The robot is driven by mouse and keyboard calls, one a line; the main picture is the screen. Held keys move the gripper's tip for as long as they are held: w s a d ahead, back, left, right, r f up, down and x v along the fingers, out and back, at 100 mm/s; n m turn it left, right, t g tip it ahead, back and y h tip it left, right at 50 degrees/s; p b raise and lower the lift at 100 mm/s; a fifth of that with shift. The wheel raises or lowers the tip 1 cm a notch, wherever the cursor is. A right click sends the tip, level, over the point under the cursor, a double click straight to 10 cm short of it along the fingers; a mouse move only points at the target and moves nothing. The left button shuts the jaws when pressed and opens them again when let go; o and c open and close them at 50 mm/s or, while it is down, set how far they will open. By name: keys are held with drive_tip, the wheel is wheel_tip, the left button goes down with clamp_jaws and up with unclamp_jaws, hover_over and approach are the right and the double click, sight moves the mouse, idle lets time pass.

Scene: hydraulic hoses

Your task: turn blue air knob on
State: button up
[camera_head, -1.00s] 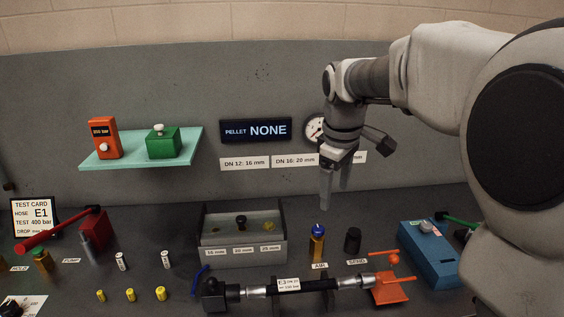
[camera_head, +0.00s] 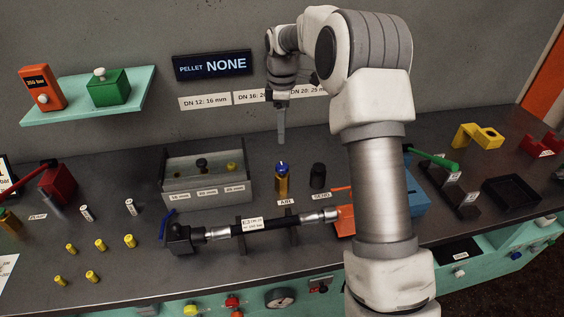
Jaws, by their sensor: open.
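The blue air knob (camera_head: 282,166) sits on top of a brass post (camera_head: 282,183) on the bench. A label reading "AIR" (camera_head: 287,202) lies in front of it. My gripper (camera_head: 281,138) points down with its fingers just above and behind the knob, apart from it as far as I can tell. The fingers overlap from this angle, so the gap between them is hard to see. Nothing shows in the gripper.
A black knob (camera_head: 318,174) labelled "SEND" stands close to the right. A grey box (camera_head: 205,189) with several holes stands left. A hose (camera_head: 265,227) lies in front on supports. My arm hides part of the blue box (camera_head: 417,198) and orange clamp (camera_head: 343,212).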

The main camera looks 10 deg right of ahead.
sight(282, 166)
wheel_tip(282, 166, down, 14)
drive_tip(key=shift+r+p, duration=0.15)
drive_tip(key=shift+p, duration=0.15)
drive_tip(key=shift+c, duration=0.2)
clamp_jaws()
